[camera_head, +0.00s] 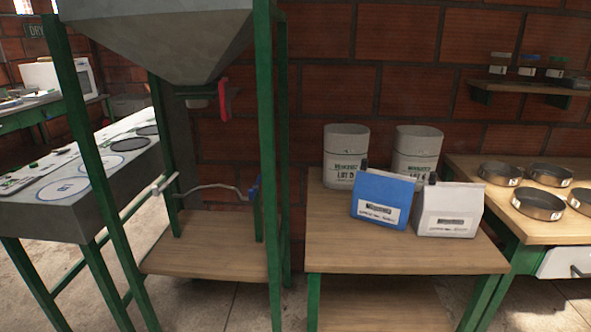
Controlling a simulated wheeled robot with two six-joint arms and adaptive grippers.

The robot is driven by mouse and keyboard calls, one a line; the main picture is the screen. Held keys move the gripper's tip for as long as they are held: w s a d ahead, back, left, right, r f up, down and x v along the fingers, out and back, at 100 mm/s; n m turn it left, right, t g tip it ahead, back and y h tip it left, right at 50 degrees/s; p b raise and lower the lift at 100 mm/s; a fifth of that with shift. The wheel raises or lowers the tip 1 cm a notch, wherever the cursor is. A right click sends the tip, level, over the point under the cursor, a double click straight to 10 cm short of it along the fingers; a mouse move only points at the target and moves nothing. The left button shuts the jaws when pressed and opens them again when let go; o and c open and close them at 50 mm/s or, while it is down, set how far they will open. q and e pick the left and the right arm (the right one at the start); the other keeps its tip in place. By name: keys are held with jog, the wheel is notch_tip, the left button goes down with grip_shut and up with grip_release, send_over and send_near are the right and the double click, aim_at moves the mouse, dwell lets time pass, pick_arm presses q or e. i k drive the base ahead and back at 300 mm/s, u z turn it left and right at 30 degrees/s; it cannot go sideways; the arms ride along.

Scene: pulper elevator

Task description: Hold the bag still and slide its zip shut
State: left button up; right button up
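A blue bag (382,199) stands upright on the wooden table (405,262), with a pale label on its front. A white-grey bag (449,210) of similar shape stands close to its right, also labelled. Each bag has a small dark piece at its upper left corner; whether this is a zip slider, and whether either bag is open or shut, is too small to tell. Neither of my grippers is in the head view.
Two pale canisters (346,156) (417,153) stand behind the bags. A green-framed hopper (160,35) with a lower shelf (212,258) stands left. Round metal trays (539,204) sit on the right bench (500,212). The table's front strip is clear.

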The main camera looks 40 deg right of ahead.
aim_at(364, 164)
jog(key=z, duration=0.05)
jog(key=i, duration=1.05)
jog(key=z, duration=0.5)
